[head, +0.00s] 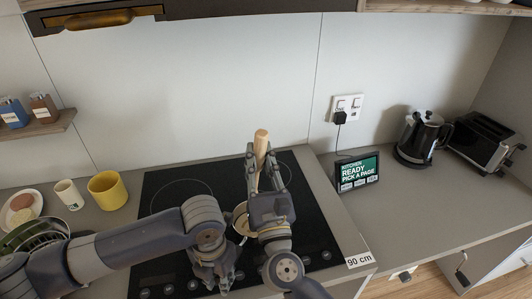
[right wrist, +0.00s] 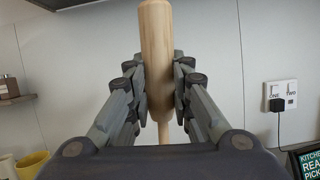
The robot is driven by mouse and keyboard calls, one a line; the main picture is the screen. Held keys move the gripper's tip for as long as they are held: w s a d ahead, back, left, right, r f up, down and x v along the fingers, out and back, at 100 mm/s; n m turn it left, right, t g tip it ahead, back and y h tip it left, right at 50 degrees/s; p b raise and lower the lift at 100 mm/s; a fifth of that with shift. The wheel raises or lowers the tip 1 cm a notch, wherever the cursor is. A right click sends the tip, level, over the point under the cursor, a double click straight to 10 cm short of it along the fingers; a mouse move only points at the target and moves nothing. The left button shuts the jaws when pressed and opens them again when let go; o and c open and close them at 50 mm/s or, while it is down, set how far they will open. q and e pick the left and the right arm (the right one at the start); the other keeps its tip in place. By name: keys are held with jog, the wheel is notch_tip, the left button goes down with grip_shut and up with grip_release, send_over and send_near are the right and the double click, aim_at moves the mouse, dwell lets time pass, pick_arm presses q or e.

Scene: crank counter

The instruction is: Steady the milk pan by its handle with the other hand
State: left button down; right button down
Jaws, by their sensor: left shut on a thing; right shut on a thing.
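The milk pan (head: 238,222) stands on the black hob, mostly hidden behind my arms; only part of its pale rim and inside shows. My left gripper (head: 215,278) is low at the pan's near-left side, shut on its handle, which the fingers hide. My right gripper (head: 263,168) is above the pan, shut on an upright wooden tool (head: 261,144). In the right wrist view the tool (right wrist: 156,50) is a thick pale wooden grip between the fingers, with a thinner rod below. Its lower end is hidden.
The hob (head: 160,180) lies in the grey counter. A yellow mug (head: 107,191), a white cup (head: 68,194) and a plate (head: 20,207) stand left. A tablet (head: 357,172), a kettle (head: 421,140) and a toaster (head: 482,140) stand right.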

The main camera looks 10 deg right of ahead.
notch_tip(320, 180, down, 11)
jog(key=shift+r, duration=0.15)
dwell(0.8)
jog(key=shift+f, duration=0.6)
dwell(0.6)
dwell(0.5)
